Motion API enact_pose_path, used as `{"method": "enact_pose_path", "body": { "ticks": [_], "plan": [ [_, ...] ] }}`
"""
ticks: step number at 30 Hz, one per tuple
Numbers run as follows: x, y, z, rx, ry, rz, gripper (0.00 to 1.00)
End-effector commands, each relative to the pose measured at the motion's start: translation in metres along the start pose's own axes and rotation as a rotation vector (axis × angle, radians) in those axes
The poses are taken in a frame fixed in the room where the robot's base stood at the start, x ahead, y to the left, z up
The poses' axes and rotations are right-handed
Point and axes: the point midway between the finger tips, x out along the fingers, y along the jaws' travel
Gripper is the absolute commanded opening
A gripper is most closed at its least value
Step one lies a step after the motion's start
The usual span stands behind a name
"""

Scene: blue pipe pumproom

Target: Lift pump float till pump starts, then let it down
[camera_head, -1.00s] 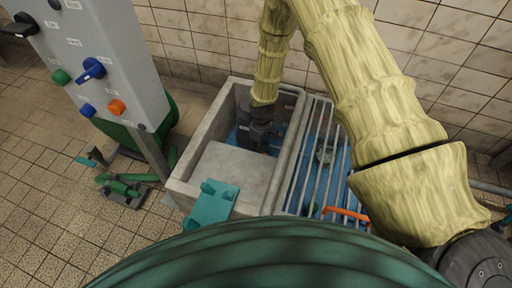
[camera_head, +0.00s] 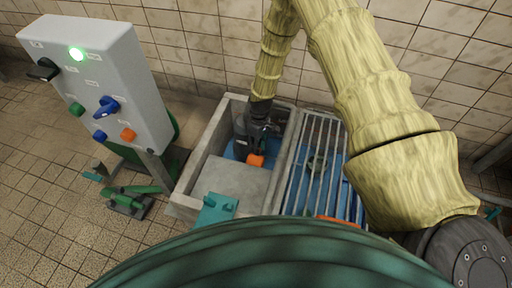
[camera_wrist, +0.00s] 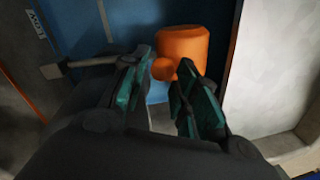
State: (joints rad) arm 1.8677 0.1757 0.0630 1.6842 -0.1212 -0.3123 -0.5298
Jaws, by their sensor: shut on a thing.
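The pump float (camera_head: 255,160) is an orange cylinder with a small side knob. In the wrist view the float (camera_wrist: 182,48) is just beyond my fingertips, over blue. My gripper (camera_wrist: 160,82) is shut on its knob, with teal finger pads on either side. In the head view my gripper (camera_head: 259,143) reaches down into the concrete sump (camera_head: 196,160), and the float shows just below it. The pump body is hard to make out beside my gripper.
The panel carries a blue rotary switch (camera_head: 107,106) and several coloured knobs. A barred grate (camera_head: 312,160) covers the right-hand basin. A pale slab (camera_head: 236,181) covers the near part of the sump. Tiled wall stands behind; green pipework (camera_head: 130,198) lies on the floor at left.

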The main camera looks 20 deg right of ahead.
Motion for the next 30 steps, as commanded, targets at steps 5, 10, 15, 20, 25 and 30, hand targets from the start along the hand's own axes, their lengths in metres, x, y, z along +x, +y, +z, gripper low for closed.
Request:
{"method": "enact_pose_path", "body": {
  "ticks": [5,10,15,20,25,30],
  "plan": [
    [-0.0126,0.0213,-0.0049,0.006,0.016,0.023,0.00],
    [-0.0142,0.0231,-0.0060,0.005,0.015,0.023,0.00],
    [-0.0141,0.0226,-0.0071,0.004,0.015,0.023,0.00],
    [-0.0139,0.0231,-0.0069,0.003,0.014,0.023,0.00],
    [-0.0138,0.0231,-0.0068,0.003,0.014,0.023,0.00],
    [-0.0136,0.0228,-0.0067,0.003,0.014,0.022,0.45]
  ]
}}
